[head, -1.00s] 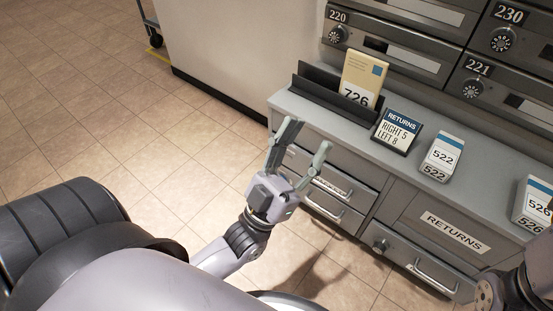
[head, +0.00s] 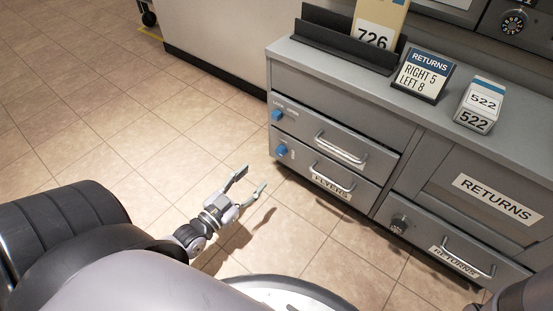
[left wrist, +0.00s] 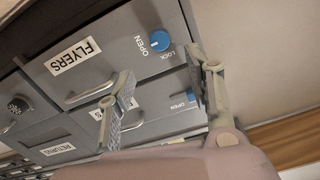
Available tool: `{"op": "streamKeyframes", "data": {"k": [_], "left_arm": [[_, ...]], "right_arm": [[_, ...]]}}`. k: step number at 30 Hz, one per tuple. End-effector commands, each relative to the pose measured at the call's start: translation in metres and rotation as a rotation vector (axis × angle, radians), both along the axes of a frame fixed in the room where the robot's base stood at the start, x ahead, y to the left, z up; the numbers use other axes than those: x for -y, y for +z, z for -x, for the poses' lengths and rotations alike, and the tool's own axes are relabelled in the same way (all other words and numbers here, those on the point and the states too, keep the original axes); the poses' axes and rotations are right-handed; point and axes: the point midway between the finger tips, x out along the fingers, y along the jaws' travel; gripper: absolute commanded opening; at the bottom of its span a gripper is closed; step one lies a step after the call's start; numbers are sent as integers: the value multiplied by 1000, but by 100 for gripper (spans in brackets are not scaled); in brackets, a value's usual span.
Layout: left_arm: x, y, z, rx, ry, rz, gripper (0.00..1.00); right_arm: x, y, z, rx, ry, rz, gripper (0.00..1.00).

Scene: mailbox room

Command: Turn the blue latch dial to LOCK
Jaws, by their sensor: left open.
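Two blue dials sit at the left end of the grey cabinet's stacked drawers in the head view: an upper dial (head: 277,115) and a lower dial (head: 281,150), the lower one on the FLYERS drawer (head: 331,188). In the left wrist view, a blue dial (left wrist: 160,41) has OPEN and LOCK printed beside it, and the other blue dial (left wrist: 190,96) is partly behind a finger. I cannot tell which mark either dial points to. My left gripper (head: 255,178) is open and empty, low in front of the cabinet's left end, apart from the dials.
The RETURNS drawer (head: 455,256) has a dark round knob (head: 400,223) and a handle. On the cabinet top (head: 300,53) are a black holder, a RETURNS sign (head: 425,75) and a 522 box (head: 480,106). Bare tiled floor lies left of the cabinet.

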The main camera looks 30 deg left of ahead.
Motion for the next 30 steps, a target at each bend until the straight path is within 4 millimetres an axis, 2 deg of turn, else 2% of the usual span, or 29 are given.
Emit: {"op": "streamKeyframes", "data": {"k": [1, 9, 15, 21, 30], "left_arm": [[1, -5, -13, 7, 1, 2, 48], [6, -5, -71, 6, 0, 1, 48], [8, -3, -102, 4, 1, 0, 48], [9, -1, -116, 2, 0, 1, 48], [9, 0, -117, 0, 0, 1, 46]], "right_arm": [[0, -13, 0, 0, 0, 0, 0], [0, -45, 0, 0, 0, 0, 0], [0, -60, 0, 0, 0, 1, 0], [0, -65, 0, 0, 0, 1, 0], [0, -65, 0, 0, 0, 1, 0]]}}
